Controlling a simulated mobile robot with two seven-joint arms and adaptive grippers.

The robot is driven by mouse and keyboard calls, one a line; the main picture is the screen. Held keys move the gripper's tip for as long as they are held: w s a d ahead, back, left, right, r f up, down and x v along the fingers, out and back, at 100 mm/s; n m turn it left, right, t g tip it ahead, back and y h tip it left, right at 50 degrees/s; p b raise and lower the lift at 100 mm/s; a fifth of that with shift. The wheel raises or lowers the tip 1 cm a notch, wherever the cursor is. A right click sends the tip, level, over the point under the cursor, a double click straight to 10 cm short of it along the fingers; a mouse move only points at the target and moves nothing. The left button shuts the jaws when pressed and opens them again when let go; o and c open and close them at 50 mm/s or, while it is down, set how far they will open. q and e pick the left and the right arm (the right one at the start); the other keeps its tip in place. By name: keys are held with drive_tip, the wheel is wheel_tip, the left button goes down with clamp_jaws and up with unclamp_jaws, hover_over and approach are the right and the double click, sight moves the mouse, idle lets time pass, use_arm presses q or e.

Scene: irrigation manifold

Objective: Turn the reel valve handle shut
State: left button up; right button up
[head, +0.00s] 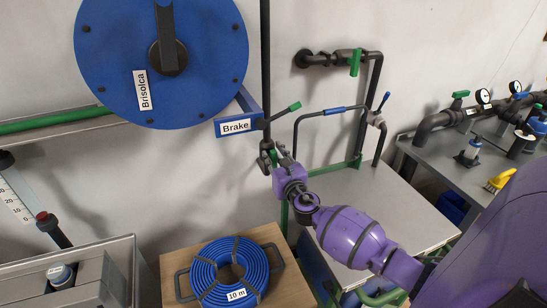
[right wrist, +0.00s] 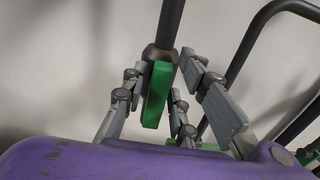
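In the right wrist view a green valve handle (right wrist: 156,95) hangs down from a dark fitting on a black vertical pipe (right wrist: 171,22). I take it for the reel valve handle. My right gripper (right wrist: 168,80) is open, with fingers on both sides of the handle and visible gaps to it. In the head view my right gripper (head: 270,157) is at the lower end of the black vertical pipe (head: 265,70), just right of the blue hose reel (head: 205,50). The handle cannot be made out there. My left gripper is not in view.
A brake lever (head: 283,113) with a green tip sticks out just above my right gripper. A bent pipe with a blue sleeve (head: 335,111) is to its right. Another green handle (head: 355,62) is on the wall pipe. A coiled blue hose (head: 232,268) lies on a wooden surface below.

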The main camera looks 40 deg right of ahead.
clamp_jaws()
drive_tip(key=shift+f+m, duration=0.1)
drive_tip(key=shift+m, duration=0.5)
drive_tip(key=m, duration=0.2)
drive_tip(key=m+b, duration=0.1)
drive_tip(key=m, duration=0.2)
drive_tip(key=shift+s+d+f, duration=0.15)
drive_tip(key=shift+d+f, duration=0.05)
drive_tip(key=shift+d, duration=0.2)
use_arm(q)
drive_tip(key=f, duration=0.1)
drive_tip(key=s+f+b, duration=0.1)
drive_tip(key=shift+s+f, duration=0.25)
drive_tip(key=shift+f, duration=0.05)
use_arm(e)
drive_tip(key=m, duration=0.4)
drive_tip(key=f+m, duration=0.1)
drive_tip(key=m, duration=0.7)
drive_tip(key=shift+d+f, duration=0.15)
drive_tip(key=shift+d, duration=0.2)
drive_tip(key=shift+m, duration=0.4)
drive_tip(key=shift+o, duration=2.1)
unclamp_jaws()
